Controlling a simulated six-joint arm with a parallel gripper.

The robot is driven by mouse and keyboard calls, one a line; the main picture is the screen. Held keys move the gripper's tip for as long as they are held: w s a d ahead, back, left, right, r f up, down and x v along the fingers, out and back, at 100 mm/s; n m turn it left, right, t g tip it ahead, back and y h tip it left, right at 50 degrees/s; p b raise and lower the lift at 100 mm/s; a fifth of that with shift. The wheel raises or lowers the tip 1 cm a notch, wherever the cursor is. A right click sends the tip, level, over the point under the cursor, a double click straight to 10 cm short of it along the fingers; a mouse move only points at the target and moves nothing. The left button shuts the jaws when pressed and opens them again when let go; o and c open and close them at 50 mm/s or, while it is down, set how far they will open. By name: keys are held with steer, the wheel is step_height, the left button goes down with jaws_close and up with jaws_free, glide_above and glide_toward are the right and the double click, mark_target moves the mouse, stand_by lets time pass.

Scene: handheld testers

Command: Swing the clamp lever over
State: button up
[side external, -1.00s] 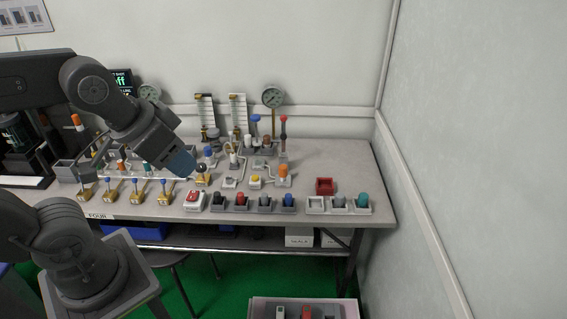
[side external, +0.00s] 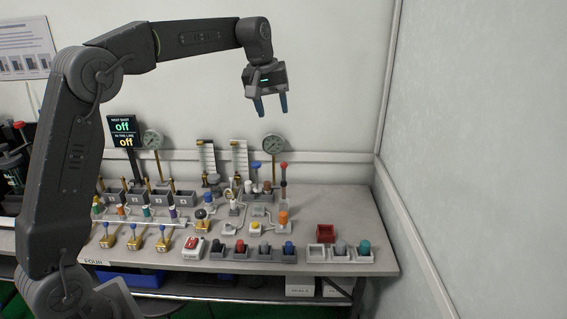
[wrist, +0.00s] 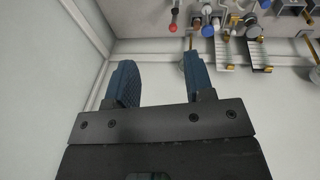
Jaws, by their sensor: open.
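My gripper (side external: 271,108) is open and empty, high above the back of the bench, with its blue fingers pointing down. In the wrist view its two fingers (wrist: 160,68) are spread with nothing between them. I cannot tell for sure which part is the clamp lever. A tall red-tipped lever (side external: 284,180) stands upright at the back right of the bench, well below my gripper. Its red tip (wrist: 174,27) shows at the top of the wrist view. A stubby orange handle (side external: 283,218) stands on a small grey base in front of it.
The grey bench (side external: 355,210) is crowded with small fixtures, gauges and knobs. A pressure gauge (side external: 273,146) and two upright scales stand along the back. A red tray (side external: 326,233) sits at the right. The wall bounds the right side; the air around my gripper is clear.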

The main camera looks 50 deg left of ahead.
mark_target(284, 163)
steer(key=w+a+f+n+g, duration=0.1)
steer(key=w+a+f+n, duration=0.3)
steer(key=w+a+f, duration=0.45)
steer(key=shift+h, duration=0.3)
steer(key=f, duration=0.4)
steer(key=w+d+f, duration=0.1)
steer(key=f, duration=0.8)
steer(key=shift+w+d+f, duration=0.25)
steer(key=shift+w+d, duration=0.05)
steer(key=shift+d, duration=0.05)
jaws_close()
